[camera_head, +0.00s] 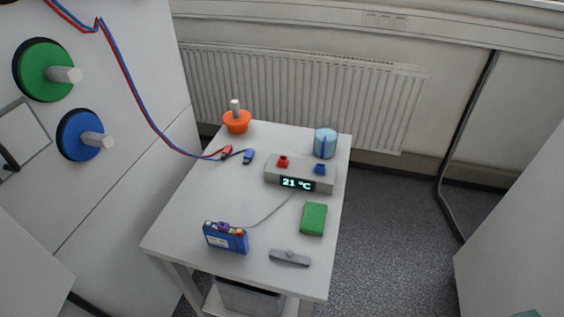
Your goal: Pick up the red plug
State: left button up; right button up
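The red plug (226,152) lies on the white table (190,215) near its back left edge, at the end of a red cable. A blue plug (248,156) lies just to its right, at the end of a blue cable. A grey box (300,175) with a display reading 21 °C stands at the right, with a red socket (283,161) and a blue socket (319,169) on top. Neither of my grippers shows in the head view.
A blue battery pack (226,238), a grey bar-shaped object (289,258) and a green block (313,219) are on the front half. An orange holder (237,122) and a beaker (325,142) stand at the back. The red and blue cables (143,105) hang in from the upper left.

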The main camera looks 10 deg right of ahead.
aim_at(227, 150)
jog(key=l+u, duration=0.35)
jog(key=l, duration=0.15)
jog(key=l+u, duration=0.35)
jog(key=l, duration=0.15)
jog(key=k+l+u, duration=0.1)
jog(key=l+u, duration=0.25)
jog(key=i+l+u, duration=0.15)
jog(key=l+u, duration=0.25)
jog(key=l, duration=0.35)
jog(key=l+u, duration=0.35)
jog(key=l, duration=0.4)
jog(key=l+u, duration=0.4)
jog(key=l, duration=0.4)
jog(key=k+l+u, duration=0.2)
jog(key=l+u, duration=0.15)
jog(key=l, duration=0.35)
jog(key=l+u, duration=0.2)
jog(key=l, duration=0.2)
jog(key=k+l+u, duration=0.1)
jog(key=l+u, duration=0.15)
jog(key=l, duration=0.15)
jog(key=k+l+u, duration=0.2)
jog(key=l, duration=0.2)
jog(key=l+u, duration=0.2)
jog(key=l, duration=0.15)
jog(key=k+l+u, duration=0.45)
jog(key=l, duration=0.25)
jog(key=i, duration=0.05)
